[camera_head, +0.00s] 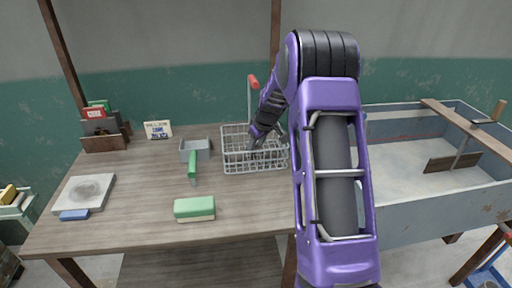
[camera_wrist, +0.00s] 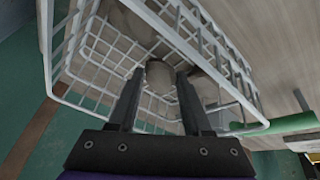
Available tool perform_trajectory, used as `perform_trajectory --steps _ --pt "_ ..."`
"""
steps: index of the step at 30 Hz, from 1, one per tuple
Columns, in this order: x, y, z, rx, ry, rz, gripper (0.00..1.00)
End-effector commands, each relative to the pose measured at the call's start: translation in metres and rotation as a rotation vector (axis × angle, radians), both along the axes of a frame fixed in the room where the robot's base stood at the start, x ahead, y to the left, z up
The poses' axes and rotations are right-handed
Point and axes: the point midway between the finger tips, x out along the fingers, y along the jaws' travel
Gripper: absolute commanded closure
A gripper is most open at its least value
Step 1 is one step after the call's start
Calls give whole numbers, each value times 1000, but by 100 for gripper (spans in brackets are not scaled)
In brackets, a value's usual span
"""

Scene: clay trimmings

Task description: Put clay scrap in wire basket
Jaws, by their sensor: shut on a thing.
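The wire basket (camera_head: 226,160) is a pale wire mesh container on the table, with an upright red-tipped handle behind it. My gripper (camera_head: 257,139) reaches down into the basket from above. In the wrist view the basket's mesh walls (camera_wrist: 90,62) surround my gripper's fingers. The fingers (camera_wrist: 160,76) are shut on a grey lump of clay scrap (camera_wrist: 159,72), held between the tips inside the basket walls. Other grey lumps (camera_wrist: 207,88) show beyond the fingers in the basket. Whether the held lump touches the basket floor cannot be told.
A green block (camera_head: 194,208) lies at the table's front. A pale slab (camera_head: 98,184) lies at left. A large grey bin (camera_head: 405,215) stands right.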

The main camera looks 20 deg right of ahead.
Motion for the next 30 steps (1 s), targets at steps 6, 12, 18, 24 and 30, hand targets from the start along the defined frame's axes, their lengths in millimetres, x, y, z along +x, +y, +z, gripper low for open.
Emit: perform_trajectory --steps 6,12,18,24,30 --pt "0 -1 -16 -3 22 -2 100" --pt "0 0 -16 -4 20 -3 100" --pt "0 0 -18 -3 20 -2 44" --pt "0 0 -18 -3 20 -2 38" --pt "0 0 -14 -4 19 -1 38"
